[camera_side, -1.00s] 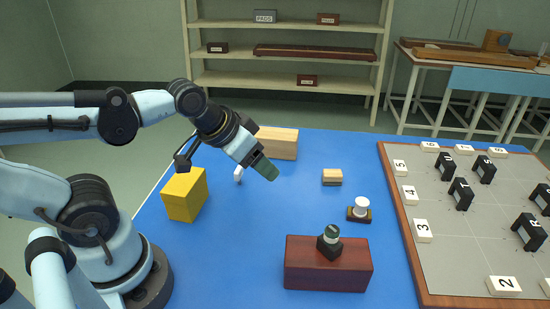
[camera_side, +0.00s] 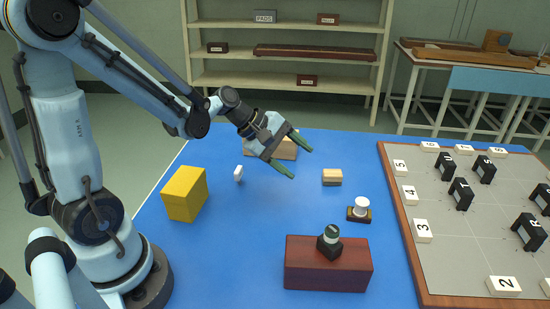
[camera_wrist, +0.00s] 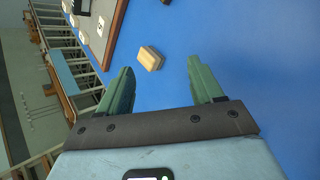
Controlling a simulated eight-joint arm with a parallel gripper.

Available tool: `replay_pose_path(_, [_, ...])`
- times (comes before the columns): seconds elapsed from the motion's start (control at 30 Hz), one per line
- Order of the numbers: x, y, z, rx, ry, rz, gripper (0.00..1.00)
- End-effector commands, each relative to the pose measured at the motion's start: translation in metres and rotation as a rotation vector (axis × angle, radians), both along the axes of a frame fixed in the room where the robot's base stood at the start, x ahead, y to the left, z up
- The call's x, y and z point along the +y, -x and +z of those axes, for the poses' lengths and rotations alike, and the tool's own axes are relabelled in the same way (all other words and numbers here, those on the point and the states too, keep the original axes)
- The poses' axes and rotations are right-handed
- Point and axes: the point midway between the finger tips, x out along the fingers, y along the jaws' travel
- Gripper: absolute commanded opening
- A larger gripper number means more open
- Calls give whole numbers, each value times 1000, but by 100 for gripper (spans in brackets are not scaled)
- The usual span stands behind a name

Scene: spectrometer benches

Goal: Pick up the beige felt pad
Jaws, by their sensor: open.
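A small block with a beige top, which looks like the beige felt pad (camera_side: 332,175), lies on the blue table right of my gripper (camera_side: 298,159). It has a darker band along its base. It also shows in the wrist view as the beige felt pad (camera_wrist: 150,57), ahead of and between my fingertips (camera_wrist: 159,67). My gripper is open and empty, its green fingers spread, in the air above the table and apart from the pad.
A wooden block (camera_side: 284,151) sits partly behind my gripper. A yellow block (camera_side: 184,195) and a small white piece (camera_side: 238,173) lie left. A white knob (camera_side: 361,203) and a dark red block (camera_side: 328,266) stand nearer. A grey board (camera_side: 495,222) with numbered tiles fills the right.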

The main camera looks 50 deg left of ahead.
Motion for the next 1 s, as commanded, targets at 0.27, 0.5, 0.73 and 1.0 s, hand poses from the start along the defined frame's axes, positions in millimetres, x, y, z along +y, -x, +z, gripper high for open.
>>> replay_pose_path(0.27, [28,-27,-30,130,510,326,66])
replay_pose_path(0.5, [44,-31,-48,217,825,477,66])
replay_pose_path(0.73, [41,-38,-55,244,905,506,66])
replay_pose_path(1.0, [15,-70,-72,244,902,504,66])
